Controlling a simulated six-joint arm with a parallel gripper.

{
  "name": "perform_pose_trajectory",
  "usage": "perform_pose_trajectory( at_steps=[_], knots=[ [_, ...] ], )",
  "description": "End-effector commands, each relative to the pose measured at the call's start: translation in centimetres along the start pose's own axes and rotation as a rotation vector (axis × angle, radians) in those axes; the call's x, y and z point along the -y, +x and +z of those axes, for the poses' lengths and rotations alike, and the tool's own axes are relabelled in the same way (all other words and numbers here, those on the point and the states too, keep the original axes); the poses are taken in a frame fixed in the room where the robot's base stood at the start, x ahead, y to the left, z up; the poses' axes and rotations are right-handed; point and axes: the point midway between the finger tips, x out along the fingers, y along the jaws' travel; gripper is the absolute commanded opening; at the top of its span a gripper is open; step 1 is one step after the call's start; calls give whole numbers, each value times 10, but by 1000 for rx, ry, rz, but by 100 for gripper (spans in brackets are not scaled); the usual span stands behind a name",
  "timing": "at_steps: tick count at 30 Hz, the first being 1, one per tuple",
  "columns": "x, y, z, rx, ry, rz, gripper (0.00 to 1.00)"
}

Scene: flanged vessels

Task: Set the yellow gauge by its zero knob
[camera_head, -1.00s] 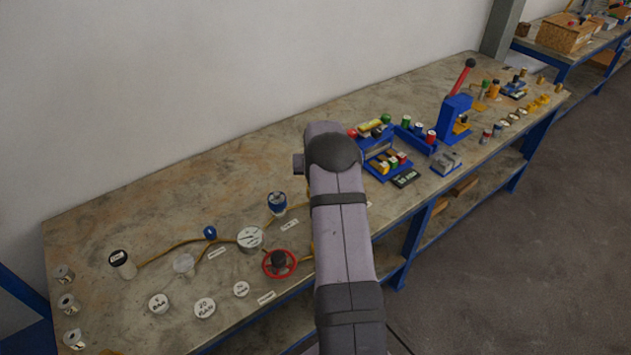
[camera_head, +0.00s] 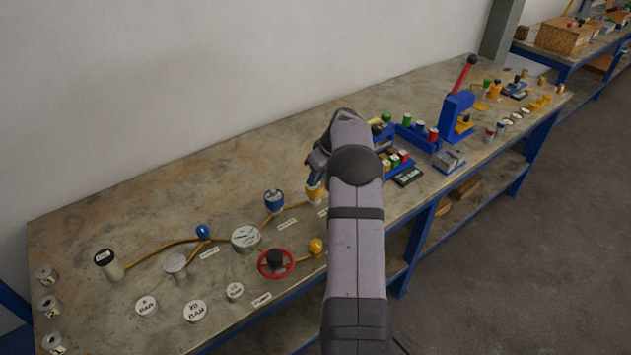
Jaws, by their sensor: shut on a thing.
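The yellow gauge (camera_head: 314,195) stands on the bench just left of my arm, with a pale band and yellow sides in view. My gripper (camera_head: 315,178) is directly above it, pointing down, and is shut at the gauge's top. The zero knob is hidden by the gripper, and the fingertips are too small to make out clearly. A blue gauge (camera_head: 274,201) of like shape stands to the left.
A white round dial (camera_head: 245,238), a red handwheel (camera_head: 276,263), a yellow ball-shaped part (camera_head: 316,246) and yellow piping lie nearby. Loose labelled discs (camera_head: 195,311) sit toward the front edge. A blue rack with coloured pieces (camera_head: 397,160) stands right. The bench's back left is clear.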

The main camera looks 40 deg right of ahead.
Motion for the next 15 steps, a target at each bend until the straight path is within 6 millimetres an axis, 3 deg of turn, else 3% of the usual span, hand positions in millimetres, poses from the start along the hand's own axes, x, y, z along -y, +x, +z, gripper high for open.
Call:
perform_pose_trajectory(
  at_steps=[15],
  knots=[
    [-1,0,1,2,-109,-45,0]
  ],
)
